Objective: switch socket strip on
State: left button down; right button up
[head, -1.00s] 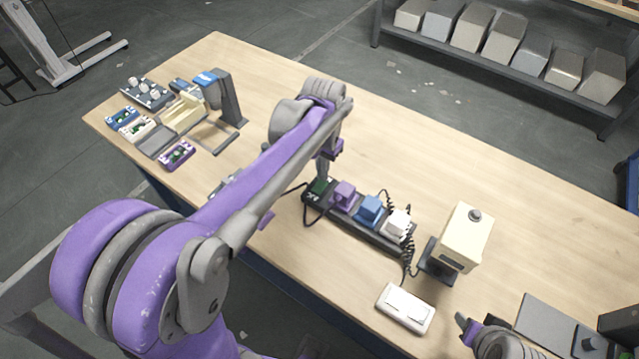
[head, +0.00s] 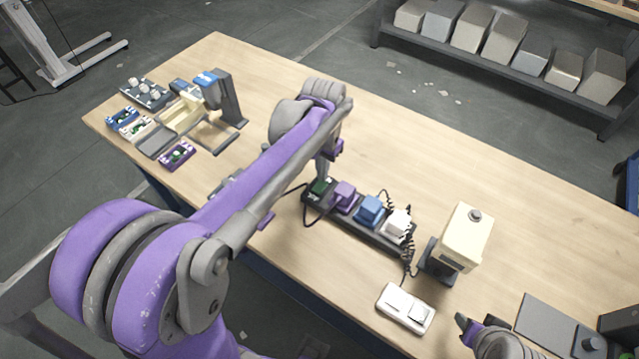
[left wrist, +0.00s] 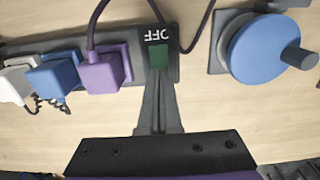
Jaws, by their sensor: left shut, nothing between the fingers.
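The dark socket strip (head: 371,235) lies on the wooden table, with a purple plug (head: 344,195), a blue plug (head: 370,209) and a white plug (head: 397,224) in it. Its green rocker switch (head: 320,187) is at the left end. In the left wrist view the switch (left wrist: 158,56) is dark green, beside upside-down "OFF" lettering. My left gripper (left wrist: 158,82) is shut and empty, its tips at the near edge of the switch; I cannot tell whether they touch. My right gripper (head: 463,321) is partly visible at the bottom right; its jaw opening is unclear.
A white wall-type switch (head: 405,308) and a cream box on a dark stand (head: 467,238) are right of the strip. Black cords run around it. In the wrist view a blue round knob (left wrist: 268,48) sits close by. Several small modules occupy the table's left end. The far middle is clear.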

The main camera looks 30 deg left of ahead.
aim_at(322, 183)
pick_arm(q)
jog(key=shift+f+b, duration=0.55)
jog(key=shift+f, duration=0.35)
pick_arm(e)
jog(key=shift+s+f, duration=0.2)
jog(key=shift+f, duration=0.5)
pick_arm(q)
jog(key=shift+r, duration=0.1)
pick_arm(e)
jog(key=shift+r, duration=0.1)
pick_arm(q)
jog(key=shift+r+p, duration=2.05)
jog(key=shift+r, duration=1.45)
pick_arm(e)
jog(key=r, duration=0.1)
jog(key=w+r, duration=0.1)
jog(key=r, duration=0.1)
jog(key=w+r, duration=0.1)
jog(key=r, duration=0.1)
jog(key=shift+s, duration=0.15)
pick_arm(q)
jog(key=shift+s, duration=0.1)
